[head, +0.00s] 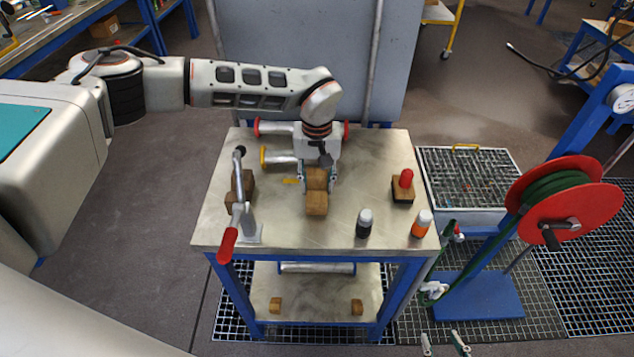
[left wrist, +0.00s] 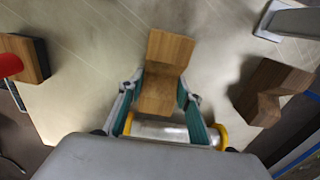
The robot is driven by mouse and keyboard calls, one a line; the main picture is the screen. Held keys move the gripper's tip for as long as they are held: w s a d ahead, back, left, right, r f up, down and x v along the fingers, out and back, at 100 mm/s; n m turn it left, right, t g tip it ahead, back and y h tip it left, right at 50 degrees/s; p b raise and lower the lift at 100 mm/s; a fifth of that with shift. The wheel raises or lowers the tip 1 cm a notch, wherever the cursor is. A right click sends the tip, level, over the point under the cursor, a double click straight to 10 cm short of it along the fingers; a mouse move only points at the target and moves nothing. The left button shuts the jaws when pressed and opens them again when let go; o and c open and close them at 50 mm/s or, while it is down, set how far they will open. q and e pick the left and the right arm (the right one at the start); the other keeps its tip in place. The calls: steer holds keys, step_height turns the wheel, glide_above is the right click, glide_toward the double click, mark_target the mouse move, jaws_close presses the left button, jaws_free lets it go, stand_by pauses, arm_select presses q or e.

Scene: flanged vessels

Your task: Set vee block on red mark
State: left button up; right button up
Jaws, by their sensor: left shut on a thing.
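A wooden vee block (head: 316,203) is at the middle of the steel table (head: 290,228). My left gripper (head: 317,182) points down over it and is shut on its rear part. In the left wrist view the block (left wrist: 170,48) sits between the two teal fingers (left wrist: 160,98), its front end sticking out. I cannot tell whether it touches the tabletop. A second wooden vee block (head: 248,186) stands at the left, also in the left wrist view (left wrist: 268,92). My right gripper (head: 444,344) shows only its fingertips at the bottom edge, apart and empty. I see no red mark.
A red-handled clamp (head: 246,222) stands front left. A red-knobbed wooden block (head: 403,187), a black bottle (head: 364,224) and an orange bottle (head: 421,224) stand right.

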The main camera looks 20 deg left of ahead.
mark_target(317, 183)
arm_select(q)
steer(key=shift+f, duration=0.35)
steer(key=o, duration=1.3)
step_height(317, 183, up, 12)
steer(key=shift+r, duration=0.1)
